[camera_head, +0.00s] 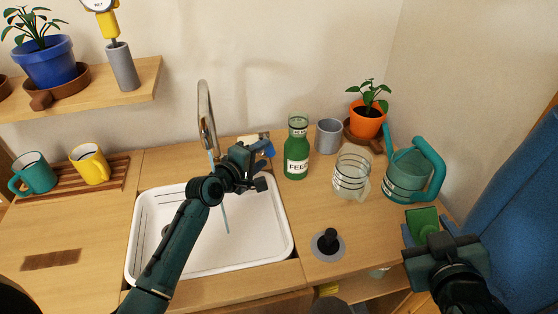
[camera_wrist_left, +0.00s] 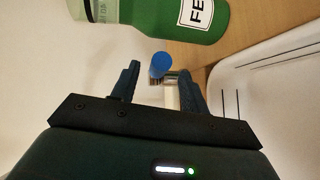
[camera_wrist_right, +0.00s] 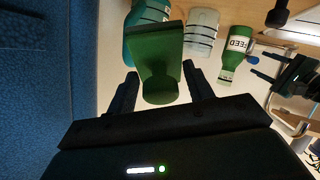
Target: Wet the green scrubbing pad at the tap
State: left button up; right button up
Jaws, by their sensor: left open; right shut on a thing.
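The green scrubbing pad (camera_head: 424,220) is held by my right gripper (camera_head: 430,240) over the counter's right end, away from the sink. The pad (camera_wrist_right: 160,55) fills the space between the fingers in the right wrist view. The tap (camera_head: 206,115) arches over the white sink (camera_head: 145,225), and a thin blue stream of water (camera_head: 225,215) shows below it. My left gripper (camera_head: 265,165) is open behind the sink's right part. In the left wrist view a small blue-topped piece (camera_wrist_left: 160,65) shows between its fingers (camera_wrist_left: 158,85); I cannot tell whether they touch.
A green FEED bottle (camera_head: 297,150) stands close right of my left gripper. A glass jug (camera_head: 352,172), grey cup (camera_head: 328,135), teal watering can (camera_head: 408,175) and potted plant (camera_head: 368,120) crowd the right counter. A black-handled plug (camera_head: 328,243) lies in front.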

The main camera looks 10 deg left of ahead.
pick_arm(q)
jog(key=v, duration=0.7)
jog(key=shift+s, duration=0.35)
jog(key=shift+a+r, duration=0.1)
